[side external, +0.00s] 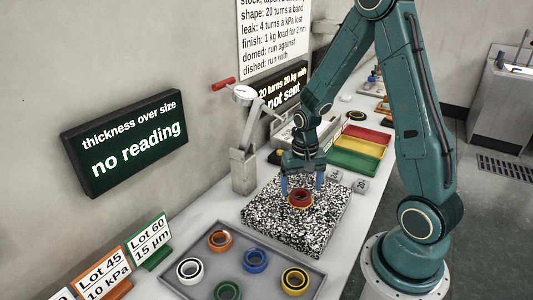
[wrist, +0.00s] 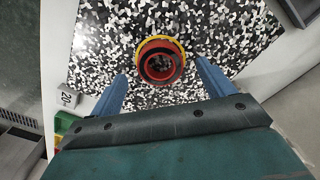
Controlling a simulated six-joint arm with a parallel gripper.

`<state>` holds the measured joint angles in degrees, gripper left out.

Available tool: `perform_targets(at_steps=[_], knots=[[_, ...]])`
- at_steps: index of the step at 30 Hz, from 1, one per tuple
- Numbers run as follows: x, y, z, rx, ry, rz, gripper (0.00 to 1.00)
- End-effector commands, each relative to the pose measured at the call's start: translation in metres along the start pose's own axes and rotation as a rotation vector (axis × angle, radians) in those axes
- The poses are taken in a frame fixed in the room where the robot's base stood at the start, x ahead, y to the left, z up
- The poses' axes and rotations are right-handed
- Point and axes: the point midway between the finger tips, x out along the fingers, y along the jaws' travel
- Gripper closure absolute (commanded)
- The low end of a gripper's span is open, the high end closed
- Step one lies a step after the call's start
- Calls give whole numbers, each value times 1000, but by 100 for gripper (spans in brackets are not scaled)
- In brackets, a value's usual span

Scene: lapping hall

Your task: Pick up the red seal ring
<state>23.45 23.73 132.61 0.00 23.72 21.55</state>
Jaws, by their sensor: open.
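The red seal ring (side external: 300,193) sits on the black-and-white speckled plate (side external: 262,219). A yellow ring (side external: 292,205) shows under its edge, so the red one appears stacked on it. In the wrist view the red ring (wrist: 160,79) lies between and just beyond my fingertips, with a yellow rim (wrist: 152,40) along its far side. My gripper (side external: 303,187) points down over the plate, open, with blue fingers on either side of the ring. It also shows open in the wrist view (wrist: 162,75). I cannot tell whether either finger touches the ring.
A grey tray (side external: 272,284) in front holds several coloured rings. A metal stand (side external: 243,165) rises left of the plate. Red, yellow and green bins (side external: 357,155) lie behind, and small numbered blocks (side external: 360,186) sit to the right. Sign panels (side external: 124,140) line the wall side.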

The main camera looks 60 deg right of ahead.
Motion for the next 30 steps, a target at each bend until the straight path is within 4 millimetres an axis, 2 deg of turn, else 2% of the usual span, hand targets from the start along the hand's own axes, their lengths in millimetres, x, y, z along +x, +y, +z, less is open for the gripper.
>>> perform_targets(at_steps=[3, 9, 24, 26, 30], knots=[[12, 0, 0, 0, -3, 1, 19], [21, 0, 0, 0, 0, 0, 19], [21, 0, 0, 0, 1, 0, 19], [21, 0, 0, 0, 1, 0, 29], [21, 0, 0, 0, 1, 0, 56]])
